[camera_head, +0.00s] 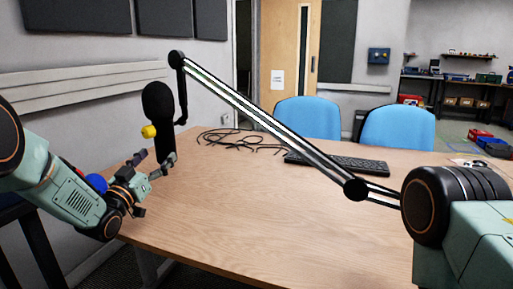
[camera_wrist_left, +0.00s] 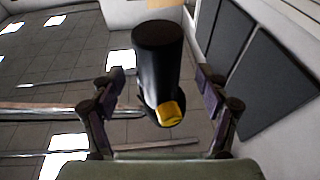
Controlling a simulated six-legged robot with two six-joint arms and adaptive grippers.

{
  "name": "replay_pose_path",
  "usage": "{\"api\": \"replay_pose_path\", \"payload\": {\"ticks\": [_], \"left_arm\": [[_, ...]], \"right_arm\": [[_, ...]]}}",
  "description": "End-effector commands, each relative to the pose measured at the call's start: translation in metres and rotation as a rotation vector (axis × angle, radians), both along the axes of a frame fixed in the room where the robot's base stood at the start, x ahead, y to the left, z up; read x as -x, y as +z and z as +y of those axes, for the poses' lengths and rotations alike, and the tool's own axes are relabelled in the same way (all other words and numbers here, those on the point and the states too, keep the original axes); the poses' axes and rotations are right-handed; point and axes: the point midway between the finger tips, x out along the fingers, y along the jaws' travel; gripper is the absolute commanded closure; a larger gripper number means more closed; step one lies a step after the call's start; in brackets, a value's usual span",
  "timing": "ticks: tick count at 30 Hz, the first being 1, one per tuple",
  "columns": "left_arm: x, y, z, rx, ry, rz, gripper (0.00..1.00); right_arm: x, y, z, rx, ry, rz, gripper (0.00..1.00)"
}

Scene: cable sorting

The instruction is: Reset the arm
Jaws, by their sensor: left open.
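A boom arm (camera_head: 270,125) with silver bars and black joints slants from upper left down to the right over the table. A black microphone (camera_head: 158,105) hangs at its upper left end, with a yellow knob (camera_head: 149,131) low on its side. My left gripper (camera_head: 154,160) is open and empty, just below the microphone. In the left wrist view the black microphone (camera_wrist_left: 158,55) and yellow knob (camera_wrist_left: 171,113) show between the two spread fingers (camera_wrist_left: 160,82), with gaps on both sides. The boom's base is hidden behind my right arm. My right gripper is out of view.
The wooden table (camera_head: 230,215) is mostly clear in front. Tangled black cables (camera_head: 235,142) and a black keyboard (camera_head: 345,163) lie toward its back. Two blue chairs (camera_head: 308,117) stand behind it. A wall with grey panels (camera_head: 80,18) is close on the left.

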Motion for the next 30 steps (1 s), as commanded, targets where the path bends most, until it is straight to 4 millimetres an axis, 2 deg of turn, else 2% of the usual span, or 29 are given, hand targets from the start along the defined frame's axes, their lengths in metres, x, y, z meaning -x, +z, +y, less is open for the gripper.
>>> {"api": "replay_pose_path", "payload": {"ticks": [3,12,19,30], "left_arm": [[-0.016,0.004,-0.005,-0.002,-0.001,-0.002,0.25],[-0.046,0.012,-0.013,0.001,-0.001,0.000,0.25],[-0.041,0.016,-0.021,0.138,-0.001,0.082,0.25],[-0.039,0.013,-0.024,0.189,-0.001,0.110,0.25]], "right_arm": [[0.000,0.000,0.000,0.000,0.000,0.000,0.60],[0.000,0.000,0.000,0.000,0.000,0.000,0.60],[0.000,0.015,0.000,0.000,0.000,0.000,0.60],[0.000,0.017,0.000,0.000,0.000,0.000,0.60]]}}
